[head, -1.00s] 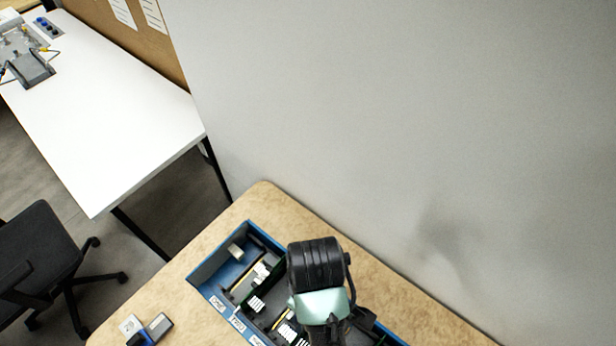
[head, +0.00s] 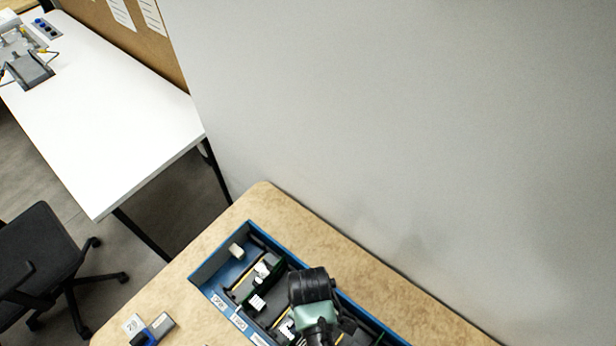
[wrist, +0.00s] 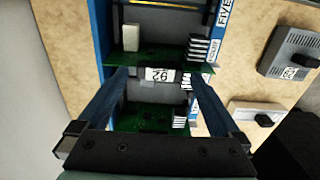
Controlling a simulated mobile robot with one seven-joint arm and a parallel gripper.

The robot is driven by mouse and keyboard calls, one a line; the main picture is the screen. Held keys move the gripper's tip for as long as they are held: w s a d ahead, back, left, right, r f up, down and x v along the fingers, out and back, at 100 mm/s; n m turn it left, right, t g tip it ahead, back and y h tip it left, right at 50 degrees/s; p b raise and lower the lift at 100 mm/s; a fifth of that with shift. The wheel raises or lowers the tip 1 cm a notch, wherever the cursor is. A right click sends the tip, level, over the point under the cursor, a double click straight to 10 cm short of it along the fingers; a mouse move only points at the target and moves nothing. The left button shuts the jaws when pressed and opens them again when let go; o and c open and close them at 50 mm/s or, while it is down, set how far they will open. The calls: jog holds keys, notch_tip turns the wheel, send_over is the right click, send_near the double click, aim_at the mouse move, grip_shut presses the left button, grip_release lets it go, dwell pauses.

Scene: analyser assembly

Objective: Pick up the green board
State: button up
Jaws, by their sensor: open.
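Two green boards stand in a blue tray (wrist: 215,35). In the wrist view one green board (wrist: 160,57) lies across the tray just beyond my fingertips, with white blocks on it. A second green board (wrist: 145,117) is nearer, between my fingers in the picture. I cannot tell which one is meant. A white label marked 92 (wrist: 161,75) sits between the boards. My gripper (wrist: 157,78) is open and empty, its fingers apart over the tray. In the head view my wrist hides the gripper and part of the blue tray (head: 228,262).
The tray stands on a tan table (head: 270,205) close to a grey wall (head: 400,130). Small grey modules (wrist: 292,52) lie beside it. A white table (head: 110,130) and a black chair (head: 45,250) are at the left.

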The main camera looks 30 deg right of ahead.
jog(key=shift+f, duration=0.1)
grip_shut()
dwell(0.5)
